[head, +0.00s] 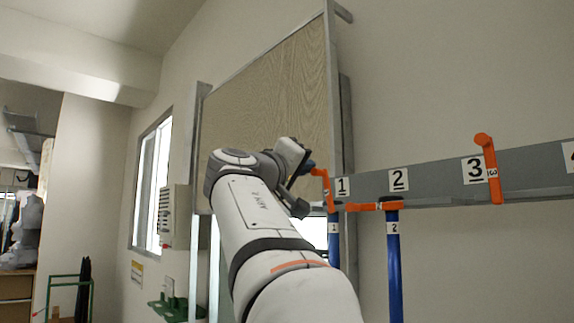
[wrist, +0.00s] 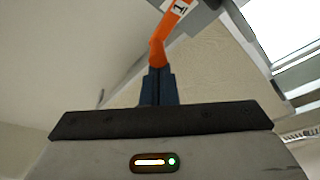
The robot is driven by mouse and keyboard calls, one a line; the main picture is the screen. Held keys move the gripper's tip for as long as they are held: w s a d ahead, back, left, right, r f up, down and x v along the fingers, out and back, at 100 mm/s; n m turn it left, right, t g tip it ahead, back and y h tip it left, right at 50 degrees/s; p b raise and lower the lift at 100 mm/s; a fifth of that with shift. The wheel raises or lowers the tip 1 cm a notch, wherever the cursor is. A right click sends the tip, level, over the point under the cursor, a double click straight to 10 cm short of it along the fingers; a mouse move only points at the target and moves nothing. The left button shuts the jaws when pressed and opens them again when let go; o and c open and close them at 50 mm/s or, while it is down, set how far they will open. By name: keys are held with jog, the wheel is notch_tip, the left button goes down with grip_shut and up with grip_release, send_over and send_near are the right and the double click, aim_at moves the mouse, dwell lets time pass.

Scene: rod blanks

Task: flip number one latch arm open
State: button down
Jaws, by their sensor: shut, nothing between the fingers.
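The orange number one latch arm (head: 327,192) stands roughly upright beside the "1" plate at the left end of the grey rail, its bent tip pointing toward my gripper. In the wrist view the latch arm (wrist: 172,32), with its "1" label, runs up from just beyond the fingertips. My gripper (head: 308,168) is shut and empty, with its dark blue fingers (wrist: 159,75) together at the latch arm's tip. They look touching or very nearly so. Blue rod 1 (head: 334,242) hangs below this latch. The wrist partly hides the rail's left end.
The number two latch arm (head: 365,207) lies level across the rail, above blue rod 2 (head: 394,262). The number three latch arm (head: 489,168) stands upright, with no rod below. The grey rail (head: 440,180) continues right. A framed wood panel (head: 270,90) stands behind my arm.

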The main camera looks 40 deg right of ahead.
jog(key=s+m+b, duration=0.1)
jog(key=b, duration=0.1)
jog(key=m+g+h+b, duration=0.1)
jog(key=m+b, duration=0.1)
jog(key=shift+s+r, duration=0.2)
jog(key=shift+s, duration=0.2)
notch_tip(320, 180, up, 4)
jog(key=w+f+p, duration=0.1)
jog(key=w+p, duration=0.1)
jog(key=p, duration=0.2)
jog(key=b+v, duration=0.5)
jog(key=v, duration=0.5)
jog(key=shift+w+r, duration=0.15)
jog(key=shift+r, duration=0.05)
jog(key=shift+a, duration=0.1)
